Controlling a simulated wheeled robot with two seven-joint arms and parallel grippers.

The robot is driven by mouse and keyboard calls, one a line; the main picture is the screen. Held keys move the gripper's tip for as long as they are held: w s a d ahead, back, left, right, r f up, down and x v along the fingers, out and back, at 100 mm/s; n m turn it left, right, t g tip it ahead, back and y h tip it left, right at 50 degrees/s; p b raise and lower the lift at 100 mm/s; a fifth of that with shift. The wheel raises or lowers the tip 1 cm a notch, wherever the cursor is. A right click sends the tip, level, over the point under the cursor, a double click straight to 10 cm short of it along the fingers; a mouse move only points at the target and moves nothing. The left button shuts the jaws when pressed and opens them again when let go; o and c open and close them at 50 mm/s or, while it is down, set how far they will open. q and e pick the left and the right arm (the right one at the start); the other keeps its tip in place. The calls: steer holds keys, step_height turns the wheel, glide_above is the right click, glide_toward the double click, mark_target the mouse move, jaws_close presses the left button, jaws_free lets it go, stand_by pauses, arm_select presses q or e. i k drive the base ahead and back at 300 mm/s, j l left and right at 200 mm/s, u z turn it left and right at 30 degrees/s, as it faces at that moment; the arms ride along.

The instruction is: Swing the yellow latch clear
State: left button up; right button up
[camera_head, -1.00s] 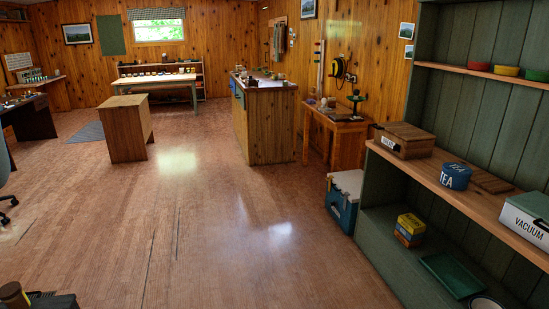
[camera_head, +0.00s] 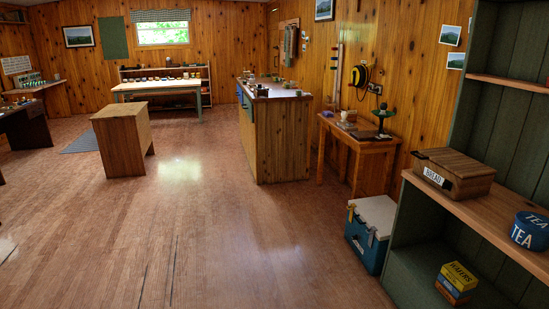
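A blue cooler (camera_head: 364,250) with a pale lid (camera_head: 376,214) stands on the floor, right of centre, against the end of the green shelf unit. Neither of my grippers is in view.
The green shelf unit (camera_head: 410,215) fills the right side, with a blue TEA tin (camera_head: 531,231) and a yellow-red box (camera_head: 456,281). A small wooden table (camera_head: 357,138), a wooden counter (camera_head: 283,140) and a wooden block (camera_head: 123,140) stand beyond. The floor (camera_head: 215,235) ahead is open.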

mark_target(352, 205)
steer(key=i, duration=3.75)
steer(key=z, duration=0.5)
